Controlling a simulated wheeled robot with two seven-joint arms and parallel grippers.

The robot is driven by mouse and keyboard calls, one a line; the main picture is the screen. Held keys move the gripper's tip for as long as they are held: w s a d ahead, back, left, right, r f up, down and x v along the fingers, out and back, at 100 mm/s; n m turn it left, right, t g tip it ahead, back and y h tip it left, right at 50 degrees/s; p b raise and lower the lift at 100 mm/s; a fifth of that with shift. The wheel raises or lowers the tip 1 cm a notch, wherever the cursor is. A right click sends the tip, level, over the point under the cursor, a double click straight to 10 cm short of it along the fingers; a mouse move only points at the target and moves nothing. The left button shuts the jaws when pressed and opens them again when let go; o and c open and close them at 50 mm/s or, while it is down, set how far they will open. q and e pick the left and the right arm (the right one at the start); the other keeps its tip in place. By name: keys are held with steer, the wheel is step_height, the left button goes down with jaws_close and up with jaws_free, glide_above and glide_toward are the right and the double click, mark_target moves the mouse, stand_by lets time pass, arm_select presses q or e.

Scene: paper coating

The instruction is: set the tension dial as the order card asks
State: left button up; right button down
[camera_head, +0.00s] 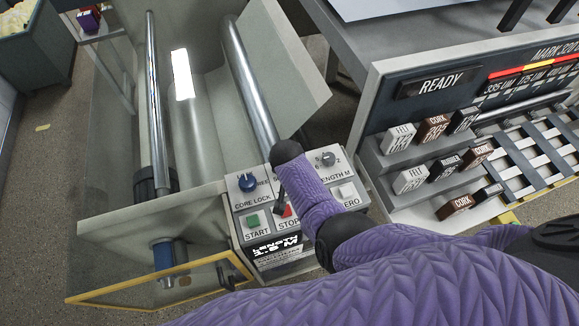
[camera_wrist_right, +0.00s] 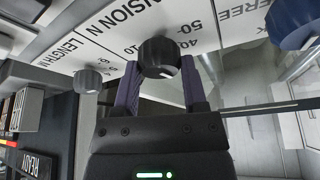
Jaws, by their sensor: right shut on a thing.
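The tension dial (camera_wrist_right: 158,55) is a dark ribbed knob on the pale panel in the right wrist view, beside the TENSION N lettering and the printed 10, 40 and 50. My right gripper (camera_wrist_right: 162,82) is shut on it, one purple finger on each side. A pale mark shows on the knob's near side; I cannot tell which number it points at. In the head view my right arm comes from the right and covers the dial on the control panel (camera_head: 240,206). No order card can be made out. My left gripper is not in view.
Near the dial are the blue core lock knob (camera_head: 247,182), the length knob (camera_head: 327,158), the green START button (camera_head: 253,221), the red STOP button (camera_head: 286,210) and the ZERO button (camera_head: 347,194). A machine with metal rollers (camera_head: 250,85) stands left; a rack of labelled blocks (camera_head: 410,180) stands right.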

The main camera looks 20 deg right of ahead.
steer(key=shift+m+h+b, duration=0.3)
steer(key=shift+m+b, duration=0.05)
steer(key=shift+m, duration=0.65)
steer(key=shift+c, duration=0.7)
jaws_free()
